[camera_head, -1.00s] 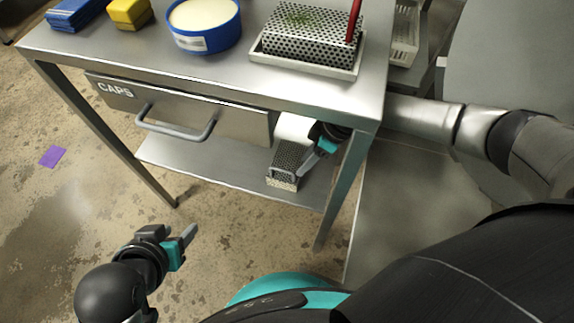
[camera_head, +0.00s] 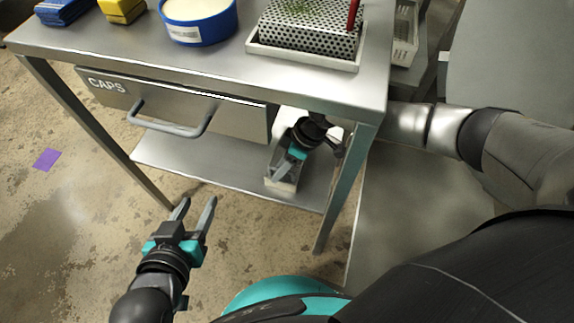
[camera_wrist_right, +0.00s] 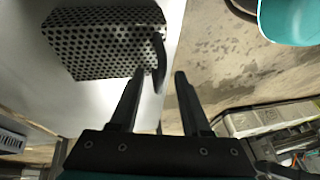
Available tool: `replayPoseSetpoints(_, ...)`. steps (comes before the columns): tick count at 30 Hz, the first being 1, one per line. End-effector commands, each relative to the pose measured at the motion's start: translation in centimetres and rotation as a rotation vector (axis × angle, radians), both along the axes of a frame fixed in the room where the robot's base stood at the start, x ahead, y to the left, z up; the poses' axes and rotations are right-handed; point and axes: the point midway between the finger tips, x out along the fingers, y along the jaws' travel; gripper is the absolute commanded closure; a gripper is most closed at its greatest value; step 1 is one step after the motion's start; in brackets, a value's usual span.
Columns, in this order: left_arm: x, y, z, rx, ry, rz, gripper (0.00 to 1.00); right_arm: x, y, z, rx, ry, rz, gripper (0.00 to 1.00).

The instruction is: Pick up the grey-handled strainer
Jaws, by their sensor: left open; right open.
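The strainer is a perforated metal box (camera_wrist_right: 105,42) at the upper left of the right wrist view. A dark grey curved handle (camera_wrist_right: 159,60) stands at its right end. My right gripper (camera_wrist_right: 160,76) is open, with the handle close by its left fingertip and partly between the fingers. I cannot tell if they touch. In the head view my right gripper (camera_head: 308,160) is under the table, over the lower shelf, and hides most of the strainer there. My left gripper (camera_head: 197,205) is open and empty, over the floor in front of the table.
A second perforated box (camera_head: 310,28) with a red handle (camera_head: 353,14) sits in a pale tray (camera_head: 300,57) on the table (camera_head: 225,72). A blue tub (camera_head: 198,30) and a CAPS drawer (camera_head: 170,103) are left of it. A table leg (camera_head: 343,190) stands right of my right gripper.

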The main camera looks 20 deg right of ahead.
Motion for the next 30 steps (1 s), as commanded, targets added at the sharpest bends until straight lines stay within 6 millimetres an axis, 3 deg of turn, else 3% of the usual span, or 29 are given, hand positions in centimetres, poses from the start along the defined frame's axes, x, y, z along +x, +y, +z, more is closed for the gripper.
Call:
replayPoseSetpoints(14, 0.2, -0.72, 0.34, -0.035, -0.062, -0.005, 0.5, 0.06, 0.33, -0.67, 0.0, 0.0, 0.001, 0.53)
replayPoseSetpoints(27, 0.21, -0.7, 0.32, -0.034, -0.061, -0.004, 0.5, 0.05, 0.3, -0.67, 0.0, 0.0, 0.0, 1.0)
replayPoseSetpoints(30, 0.2, -0.7, 0.31, -0.034, -0.06, -0.004, 0.5, 0.05, 0.3, -0.68, 0.0, 0.0, 0.0, 1.0)
